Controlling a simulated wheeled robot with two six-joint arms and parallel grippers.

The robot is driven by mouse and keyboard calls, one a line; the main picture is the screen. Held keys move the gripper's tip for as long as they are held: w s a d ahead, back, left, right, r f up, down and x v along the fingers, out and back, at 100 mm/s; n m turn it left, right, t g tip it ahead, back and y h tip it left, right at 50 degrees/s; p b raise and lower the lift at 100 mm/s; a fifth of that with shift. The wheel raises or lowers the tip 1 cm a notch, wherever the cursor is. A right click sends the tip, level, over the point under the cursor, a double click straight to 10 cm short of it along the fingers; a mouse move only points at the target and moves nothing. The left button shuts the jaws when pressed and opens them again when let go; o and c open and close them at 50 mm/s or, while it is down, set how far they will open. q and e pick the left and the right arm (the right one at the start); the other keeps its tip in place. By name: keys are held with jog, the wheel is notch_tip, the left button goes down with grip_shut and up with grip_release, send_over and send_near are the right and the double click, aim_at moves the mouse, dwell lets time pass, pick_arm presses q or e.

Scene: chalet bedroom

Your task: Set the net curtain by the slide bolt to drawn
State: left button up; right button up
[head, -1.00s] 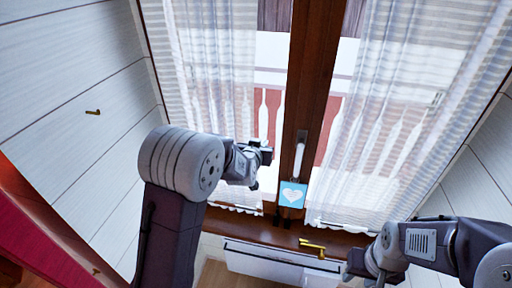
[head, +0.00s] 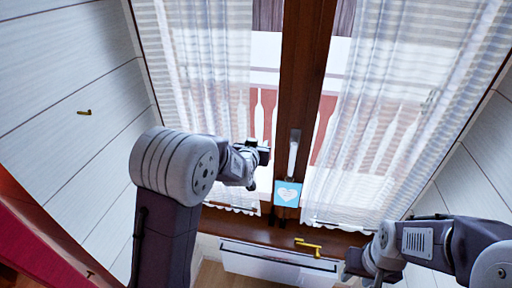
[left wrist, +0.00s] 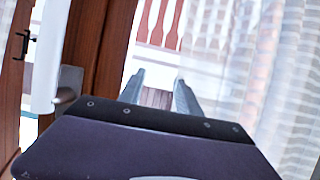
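Two white net curtains hang at the window: the left one (head: 205,90) and the right one (head: 385,120), with a bare gap around the dark wooden post between them. A brass piece like a bolt or handle (head: 308,246) is on the wood below the window; another (head: 84,113) is on the left wall. I cannot tell which is the slide bolt. My left gripper (head: 262,152) is at the left curtain's inner edge. In the left wrist view its fingers (left wrist: 158,88) are apart and empty, beside a net curtain (left wrist: 285,75). My right gripper (head: 355,265) is low, below the right curtain; its fingers are unclear.
A white window handle (head: 293,155) stands on the post above a blue heart card (head: 287,194). A white radiator-like panel (head: 270,262) is below the window. A red surface (head: 40,240) is at lower left. Pale plank walls flank the window.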

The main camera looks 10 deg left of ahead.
pick_arm(q)
jog(key=b+v, duration=0.1)
jog(key=v, duration=0.7)
jog(key=shift+s+b, duration=0.3)
jog(key=shift+b, duration=0.1)
jog(key=shift+d+r, duration=0.1)
jog(key=shift+c, duration=0.3)
